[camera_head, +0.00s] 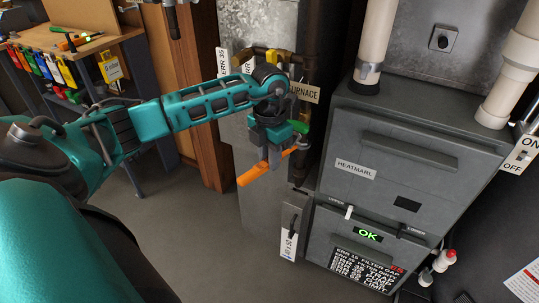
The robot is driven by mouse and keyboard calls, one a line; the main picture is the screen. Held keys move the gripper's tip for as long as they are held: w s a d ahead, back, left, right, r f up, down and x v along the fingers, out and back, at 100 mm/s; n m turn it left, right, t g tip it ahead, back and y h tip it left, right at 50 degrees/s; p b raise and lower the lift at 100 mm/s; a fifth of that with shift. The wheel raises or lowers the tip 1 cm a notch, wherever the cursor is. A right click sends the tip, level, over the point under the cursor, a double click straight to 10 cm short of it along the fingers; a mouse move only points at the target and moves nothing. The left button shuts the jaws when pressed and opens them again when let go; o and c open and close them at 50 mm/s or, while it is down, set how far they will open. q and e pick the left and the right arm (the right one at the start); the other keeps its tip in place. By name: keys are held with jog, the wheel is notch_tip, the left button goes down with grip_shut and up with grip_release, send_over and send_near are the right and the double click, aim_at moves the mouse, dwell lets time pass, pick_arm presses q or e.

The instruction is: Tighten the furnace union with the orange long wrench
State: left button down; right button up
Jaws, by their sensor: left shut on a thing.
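My left gripper (269,158) reaches in from the left and is shut on the orange long wrench (253,173). The wrench is tilted, its lower end pointing left and down, its other end pointing up and right towards the pipes by the furnace (400,150). The furnace is a grey cabinet with a green "OK" display. The union is not clearly visible; my gripper and forearm cover part of the pipework beside the furnace label (304,92). I cannot tell whether the wrench touches a fitting. My right gripper is not in view.
A wooden post (200,90) rises behind my arm. An ON/OFF switch plate (521,154) is at the right. The floor (190,245) at the lower middle is clear.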

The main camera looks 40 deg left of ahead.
pick_arm(q)
jog(key=shift+r, duration=0.15)
jog(key=shift+r+p, duration=0.85)
jog(key=shift+r, duration=0.1)
jog(key=d+n+p, duration=0.1)
jog(key=d+n, duration=0.1)
jog(key=d, duration=0.1)
jog(key=shift+n, duration=0.3)
dwell(0.5)
